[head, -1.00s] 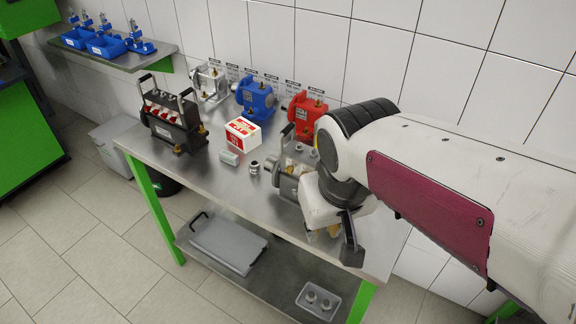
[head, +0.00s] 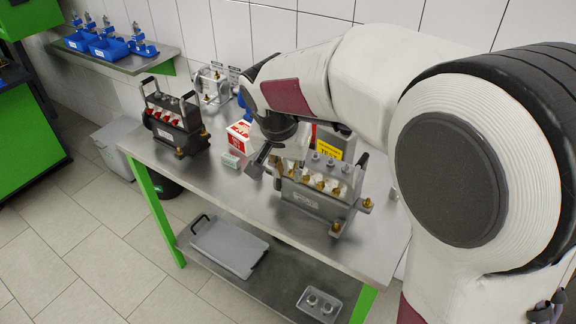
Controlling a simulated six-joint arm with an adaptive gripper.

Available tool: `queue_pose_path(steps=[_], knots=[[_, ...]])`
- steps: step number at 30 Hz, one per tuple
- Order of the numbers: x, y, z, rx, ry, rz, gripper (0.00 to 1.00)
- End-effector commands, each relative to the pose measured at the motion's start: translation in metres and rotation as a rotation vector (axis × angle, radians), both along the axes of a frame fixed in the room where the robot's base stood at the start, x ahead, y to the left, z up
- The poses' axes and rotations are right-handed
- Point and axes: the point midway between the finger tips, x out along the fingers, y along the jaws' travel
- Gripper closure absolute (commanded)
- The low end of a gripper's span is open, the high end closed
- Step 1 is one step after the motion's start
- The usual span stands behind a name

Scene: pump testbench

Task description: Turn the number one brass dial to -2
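The grey test unit (head: 310,205) stands on the right part of the steel bench. It carries a row of several brass dials (head: 320,184) on pale blocks, with more brass fittings at its lower front and right end. Any numbers on the dials are too small to read. My gripper (head: 262,158) is at the left end of this unit, near the leftmost dials. One dark finger shows; the rest is hidden behind the wrist. I cannot tell whether it is open or touches anything.
A black unit (head: 175,130) with red parts stands at the bench's left. A red-and-white box (head: 238,138) is left of my gripper. A yellow-labelled item (head: 328,150) stands behind the grey unit. A grey pump (head: 211,84) is at the back. The bench's front left (head: 215,185) is clear.

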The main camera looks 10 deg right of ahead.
Motion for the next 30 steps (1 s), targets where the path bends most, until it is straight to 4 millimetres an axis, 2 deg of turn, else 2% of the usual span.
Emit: queue_pose_path(steps=[4,12,30], knots=[[0.018,-0.001,0.016,0.035,-0.073,-0.126,0.8],[0.023,-0.003,0.02,0.082,-0.115,-0.268,0.8],[0.024,-0.004,0.015,0.088,-0.116,-0.284,0.8]])
